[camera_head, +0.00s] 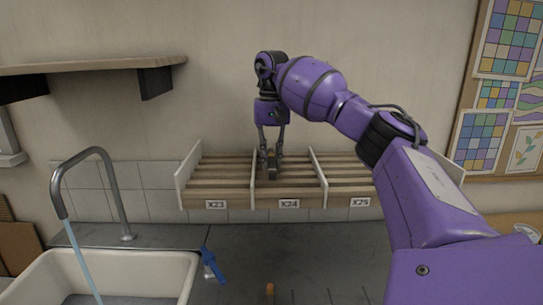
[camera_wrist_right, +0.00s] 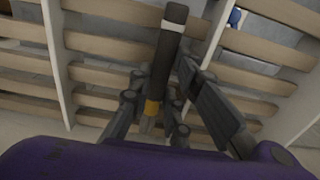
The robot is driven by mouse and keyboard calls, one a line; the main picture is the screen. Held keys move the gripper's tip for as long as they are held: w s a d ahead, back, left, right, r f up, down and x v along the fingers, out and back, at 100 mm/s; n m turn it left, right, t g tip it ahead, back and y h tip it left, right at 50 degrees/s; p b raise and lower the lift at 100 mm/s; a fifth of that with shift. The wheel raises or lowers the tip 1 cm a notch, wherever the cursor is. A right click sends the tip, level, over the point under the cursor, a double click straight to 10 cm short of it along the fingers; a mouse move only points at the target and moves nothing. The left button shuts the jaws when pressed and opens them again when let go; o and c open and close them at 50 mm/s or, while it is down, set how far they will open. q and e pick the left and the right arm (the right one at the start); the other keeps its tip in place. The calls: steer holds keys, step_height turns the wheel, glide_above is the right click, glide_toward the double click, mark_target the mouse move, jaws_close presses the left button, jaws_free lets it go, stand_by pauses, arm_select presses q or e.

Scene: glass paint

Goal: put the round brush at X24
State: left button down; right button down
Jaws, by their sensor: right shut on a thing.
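My right gripper (camera_head: 270,148) is shut on a dark brush (camera_head: 271,164), which I take for the round brush. It is at the middle compartment of the slatted rack (camera_head: 215,191), above the X24 label (camera_head: 289,204). In the right wrist view the brush (camera_wrist_right: 171,45) has a black end, a pale band and a yellow part, and lies between the fingers (camera_wrist_right: 165,82). Wooden slats show behind it, with a white divider on each side. I cannot tell whether the brush touches the slats. My left gripper is not in view.
Labels X23 (camera_head: 215,204) and X25 (camera_head: 360,202) mark the side compartments. White dividers (camera_head: 318,177) stand between them. A sink (camera_head: 180,272) with a running tap (camera_head: 105,160) is at the left. A blue object (camera_head: 211,262) lies beside it. A shelf (camera_head: 90,65) hangs upper left.

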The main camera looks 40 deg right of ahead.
steer(key=shift+f, duration=0.55)
stand_by(0.7)
steer(key=shift+r, duration=0.1)
stand_by(0.4)
steer(key=c, duration=1.6)
jaws_free()
steer(key=shift+o, duration=0.7)
steer(key=o, duration=0.5)
steer(key=shift+o, duration=0.2)
steer(key=shift+r+p, duration=0.3)
steer(key=shift+r, duration=3.7)
